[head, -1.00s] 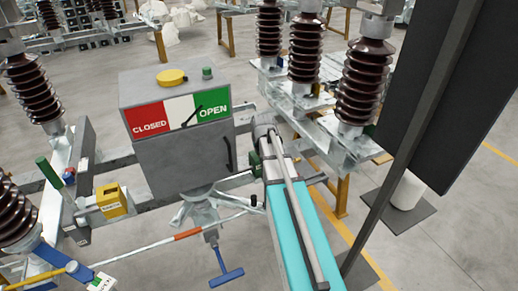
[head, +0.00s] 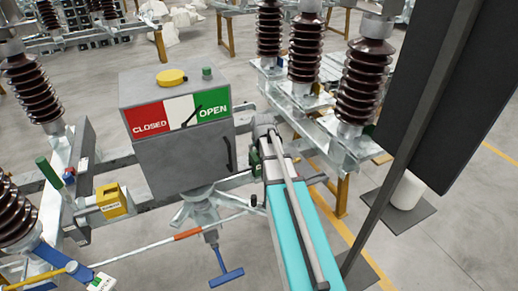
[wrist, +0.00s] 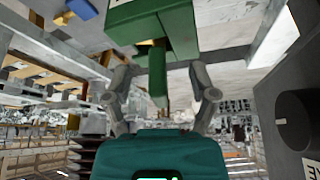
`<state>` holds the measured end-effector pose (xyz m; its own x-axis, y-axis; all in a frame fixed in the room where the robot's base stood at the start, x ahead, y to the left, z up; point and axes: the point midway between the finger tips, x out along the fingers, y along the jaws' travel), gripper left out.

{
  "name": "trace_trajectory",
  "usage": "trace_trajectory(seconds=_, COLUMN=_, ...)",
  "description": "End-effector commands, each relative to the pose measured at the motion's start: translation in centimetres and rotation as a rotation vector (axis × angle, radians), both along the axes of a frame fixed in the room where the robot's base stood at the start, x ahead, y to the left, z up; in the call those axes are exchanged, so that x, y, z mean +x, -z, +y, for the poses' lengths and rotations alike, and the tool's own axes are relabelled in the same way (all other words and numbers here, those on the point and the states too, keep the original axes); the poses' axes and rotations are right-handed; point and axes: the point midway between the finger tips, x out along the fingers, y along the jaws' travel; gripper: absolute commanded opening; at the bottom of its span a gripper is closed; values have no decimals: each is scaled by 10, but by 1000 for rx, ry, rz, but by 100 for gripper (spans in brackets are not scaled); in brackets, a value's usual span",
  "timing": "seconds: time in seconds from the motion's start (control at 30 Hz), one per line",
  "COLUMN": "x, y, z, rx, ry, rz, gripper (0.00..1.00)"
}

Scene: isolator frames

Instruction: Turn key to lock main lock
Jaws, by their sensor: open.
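A green lock body (wrist: 155,28) fills the top of the wrist view. A narrower green piece (wrist: 157,75), which looks like its key, hangs down from it. My gripper (wrist: 165,92) is open, with one finger on each side of this green piece and visible gaps on both sides. I cannot tell how far the key is turned.
A grey cabinet (head: 184,160) with a CLOSED/OPEN indicator stands left of my arm; its pointer slants near the white-green border. A yellow lock (head: 111,200) and green handle (head: 48,172) are further left. Brown insulators (head: 361,85) and a dark panel (head: 445,90) stand right.

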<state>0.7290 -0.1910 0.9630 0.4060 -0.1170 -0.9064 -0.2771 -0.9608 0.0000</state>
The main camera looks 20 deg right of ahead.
Motion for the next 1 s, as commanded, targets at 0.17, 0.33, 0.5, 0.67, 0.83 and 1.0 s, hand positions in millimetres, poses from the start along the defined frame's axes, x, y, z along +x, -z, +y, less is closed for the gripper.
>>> trace_trajectory(seconds=0.17, x=0, y=0, z=0, rx=0, ry=0, rz=0, gripper=95)
trace_trajectory(seconds=0.33, x=0, y=0, z=0, rx=0, ry=0, rz=0, gripper=100)
trace_trajectory(seconds=0.5, x=0, y=0, z=0, rx=0, ry=0, rz=0, gripper=100)
trace_trajectory(seconds=0.67, x=0, y=0, z=0, rx=0, ry=-2, rz=0, gripper=100)
trace_trajectory(seconds=0.83, x=0, y=0, z=0, rx=0, ry=-23, rz=1, gripper=100)
trace_trajectory(seconds=1.0, x=0, y=0, z=0, rx=0, ry=-74, rz=1, gripper=100)
